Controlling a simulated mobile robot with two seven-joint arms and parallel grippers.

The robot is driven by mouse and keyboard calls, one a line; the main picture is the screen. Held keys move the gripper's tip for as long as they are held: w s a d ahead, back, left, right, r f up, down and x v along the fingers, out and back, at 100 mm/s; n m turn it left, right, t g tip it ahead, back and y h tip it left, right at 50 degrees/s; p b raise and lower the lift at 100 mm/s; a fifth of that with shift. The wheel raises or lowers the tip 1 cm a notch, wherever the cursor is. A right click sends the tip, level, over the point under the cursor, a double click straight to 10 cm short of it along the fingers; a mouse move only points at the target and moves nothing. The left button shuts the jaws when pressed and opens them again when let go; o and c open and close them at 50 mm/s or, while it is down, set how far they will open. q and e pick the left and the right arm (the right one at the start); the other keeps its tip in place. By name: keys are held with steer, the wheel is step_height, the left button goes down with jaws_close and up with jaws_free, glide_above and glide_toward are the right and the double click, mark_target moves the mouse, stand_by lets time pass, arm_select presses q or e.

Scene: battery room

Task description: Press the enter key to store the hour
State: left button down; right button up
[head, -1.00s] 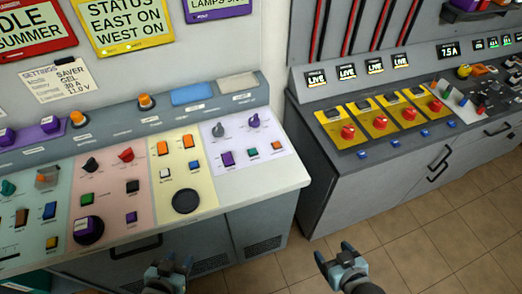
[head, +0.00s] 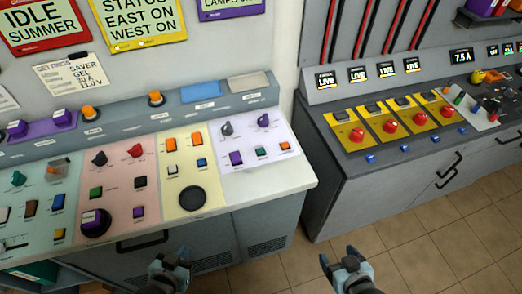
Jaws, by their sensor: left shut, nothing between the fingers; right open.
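The control desk (head: 305,187) fills the left and middle of the head view. Its coloured sections carry several keys and knobs, with labels too small to read, so I cannot tell which is the enter key. The yellow section has an orange key (head: 171,144), a second orange key (head: 197,139), a white key (head: 172,169), a blue key (head: 202,162) and a round black disc (head: 192,198). My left gripper (head: 172,262) is shut and empty, in front of the desk's front edge. My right gripper (head: 338,258) is open and empty, over the floor right of the desk.
Signs and a settings card (head: 70,73) are on the wall behind. A second grey bench (head: 350,185) at right has yellow plates with red knobs (head: 390,125) and lit LIVE displays. Tiled floor (head: 400,245) is clear in front of it.

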arm_select(q)
steer(key=shift+s+f, duration=0.2)
steer(key=shift+s, duration=0.2)
steer(key=shift+w+r, duration=0.1)
steer(key=shift+w, duration=0.1)
steer(key=shift+w+r, duration=0.15)
steer(key=shift+w, duration=0.15)
steer(key=shift+s+f, duration=0.2)
steer(key=shift+s, duration=0.2)
